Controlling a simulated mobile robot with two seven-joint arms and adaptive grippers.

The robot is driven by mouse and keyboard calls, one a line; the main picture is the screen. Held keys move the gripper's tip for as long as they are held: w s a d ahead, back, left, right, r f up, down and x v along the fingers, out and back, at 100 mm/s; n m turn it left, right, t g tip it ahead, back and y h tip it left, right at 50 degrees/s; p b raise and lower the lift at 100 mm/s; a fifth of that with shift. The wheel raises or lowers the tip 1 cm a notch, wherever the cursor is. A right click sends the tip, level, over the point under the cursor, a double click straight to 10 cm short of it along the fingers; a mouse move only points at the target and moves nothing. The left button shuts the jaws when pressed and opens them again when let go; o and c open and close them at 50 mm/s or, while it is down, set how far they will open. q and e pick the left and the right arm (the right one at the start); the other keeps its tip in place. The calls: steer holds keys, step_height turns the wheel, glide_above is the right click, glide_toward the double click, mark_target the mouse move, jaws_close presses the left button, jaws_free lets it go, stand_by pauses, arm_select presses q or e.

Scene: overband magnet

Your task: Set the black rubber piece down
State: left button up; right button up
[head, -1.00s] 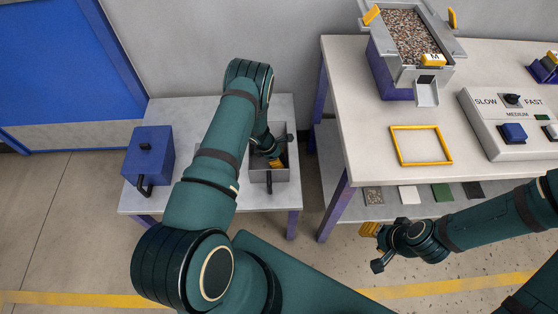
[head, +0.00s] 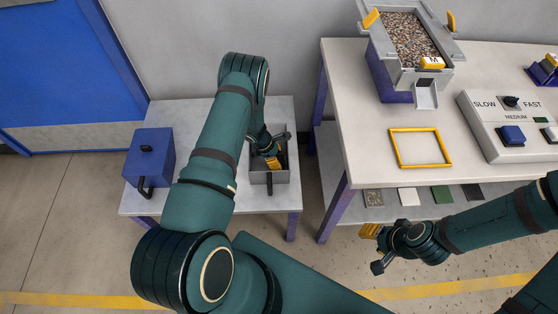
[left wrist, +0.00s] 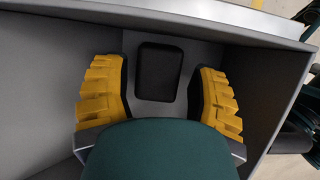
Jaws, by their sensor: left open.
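The black rubber piece (left wrist: 158,73) is a small dark block with rounded corners. In the left wrist view it lies at the floor of a grey bin (left wrist: 35,80), between the two yellow fingers of my left gripper (left wrist: 162,68). The fingers are apart, with a gap on each side of the piece. In the head view my left gripper (head: 274,162) reaches down into the grey bin (head: 282,178), and the piece cannot be made out there.
A blue lidded box (head: 150,160) stands left of the bin on the low table (head: 215,205). The right table (head: 355,110) holds a gravel-filled hopper (head: 413,40), a yellow frame (head: 421,163) and a control box (head: 490,135). Bin walls stand close around my left gripper.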

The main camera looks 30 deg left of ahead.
arm_select(q)
steer(key=p+v, duration=0.2)
steer(key=v, duration=0.7)
steer(key=s+d+r+m, duration=0.5)
steer(key=s+d+m, duration=0.3)
steer(key=d+m, duration=0.3)
steer(key=s+d+r+m, duration=0.6)
steer(key=s+d+m, duration=0.3)
steer(key=d+m, duration=0.2)
steer(key=shift+d+m+g, duration=0.3)
steer(key=shift+d+g, duration=0.1)
steer(key=shift+d, duration=0.5)
steer(key=shift+s, duration=0.15)
steer(key=shift+c, duration=1.1)
